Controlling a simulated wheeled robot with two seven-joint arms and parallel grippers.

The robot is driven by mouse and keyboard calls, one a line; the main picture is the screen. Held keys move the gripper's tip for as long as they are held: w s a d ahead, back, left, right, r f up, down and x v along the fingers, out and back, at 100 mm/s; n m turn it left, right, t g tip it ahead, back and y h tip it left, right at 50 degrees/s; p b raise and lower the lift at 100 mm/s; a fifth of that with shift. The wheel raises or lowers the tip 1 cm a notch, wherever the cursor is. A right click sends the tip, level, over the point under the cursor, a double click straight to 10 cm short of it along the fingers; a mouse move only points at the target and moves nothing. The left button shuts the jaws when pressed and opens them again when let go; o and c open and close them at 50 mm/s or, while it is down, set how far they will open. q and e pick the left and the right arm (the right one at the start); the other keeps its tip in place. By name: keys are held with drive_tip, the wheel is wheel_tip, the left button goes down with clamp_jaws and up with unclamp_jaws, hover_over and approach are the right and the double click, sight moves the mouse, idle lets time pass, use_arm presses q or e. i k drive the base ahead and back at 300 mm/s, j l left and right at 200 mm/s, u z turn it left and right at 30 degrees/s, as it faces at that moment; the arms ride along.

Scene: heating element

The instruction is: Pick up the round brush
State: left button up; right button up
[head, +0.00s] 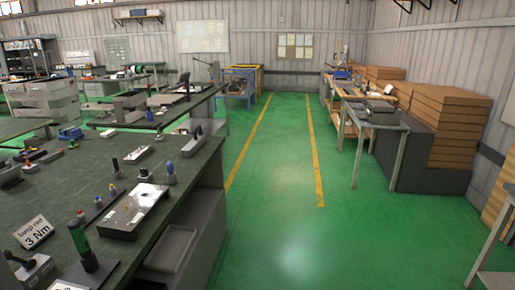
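I cannot make out a round brush for certain in the head view. Several small upright tools stand on the dark workbench (60,190) at the left, too small to identify surely. Among them are a blue-topped piece (170,168), a dark-handled piece (115,168) and a green-and-black handled tool (79,240) on a dark base. Neither of my grippers is in view.
A flat metal plate fixture (134,209) and a sign reading 3 Nm (33,231) are on the bench. A green floor aisle (272,190) between yellow lines is clear. A small metal table (376,120) and stacked brown boxes (450,125) stand at the right.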

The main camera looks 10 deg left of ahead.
sight(115, 161)
drive_tip(key=i+j+z, duration=0.2)
drive_tip(key=i, duration=1.25)
drive_tip(key=l, duration=0.15)
